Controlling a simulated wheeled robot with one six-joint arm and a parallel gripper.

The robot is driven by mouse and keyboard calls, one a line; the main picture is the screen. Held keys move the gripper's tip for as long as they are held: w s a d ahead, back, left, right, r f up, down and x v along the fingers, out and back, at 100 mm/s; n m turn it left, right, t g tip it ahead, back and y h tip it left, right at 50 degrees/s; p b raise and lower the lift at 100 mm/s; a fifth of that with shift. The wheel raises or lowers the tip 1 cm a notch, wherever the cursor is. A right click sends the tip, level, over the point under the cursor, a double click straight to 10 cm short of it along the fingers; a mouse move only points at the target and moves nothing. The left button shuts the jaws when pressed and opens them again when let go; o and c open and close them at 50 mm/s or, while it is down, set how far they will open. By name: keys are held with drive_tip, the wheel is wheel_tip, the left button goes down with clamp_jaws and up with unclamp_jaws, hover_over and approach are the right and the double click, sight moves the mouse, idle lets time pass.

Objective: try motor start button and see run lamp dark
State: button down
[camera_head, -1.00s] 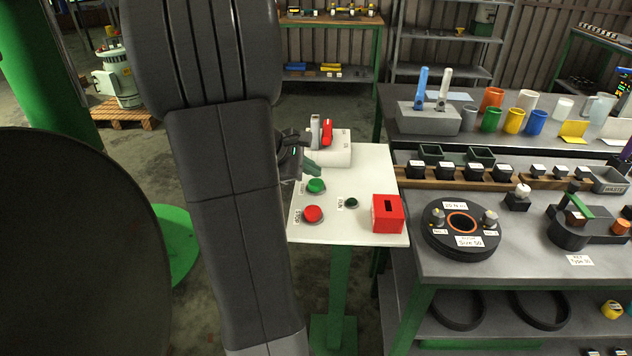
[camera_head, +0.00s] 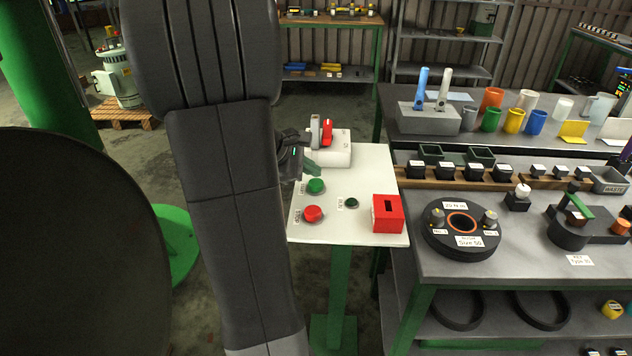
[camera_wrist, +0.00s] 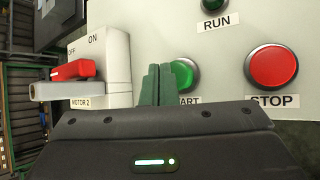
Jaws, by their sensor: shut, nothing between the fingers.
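The green start button (camera_head: 316,186) sits on the white panel (camera_head: 365,170); it also shows in the wrist view (camera_wrist: 184,75). My gripper (camera_wrist: 157,72) is shut and empty, its green fingertips just beside the start button's left edge in the wrist view; whether they touch it I cannot tell. The run lamp (camera_head: 351,203) is dark green and unlit; it shows partly at the top of the wrist view (camera_wrist: 213,5). The red stop button (camera_head: 313,214) is nearer the panel's front edge and also shows in the wrist view (camera_wrist: 273,67).
A switch box (camera_head: 330,150) with a red handle and a grey one, labelled MOTOR 2, stands at the panel's back. A red slotted box (camera_head: 388,214) is at the panel's right corner. A crowded workbench (camera_head: 440,262) stands to the right.

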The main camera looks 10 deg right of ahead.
sight(312, 183)
drive_tip(key=shift+f, duration=0.15)
drive_tip(key=shift+f+b, duration=0.3)
drive_tip(key=shift+b, duration=0.15)
drive_tip(key=shift+f+b, duration=0.75)
drive_tip(key=shift+f, duration=0.1)
idle(0.7)
idle(0.3)
drive_tip(key=shift+r+p, duration=1.1)
drive_tip(key=shift+r, duration=0.25)
drive_tip(key=shift+r+p, duration=2)
drive_tip(key=shift+r, duration=0.45)
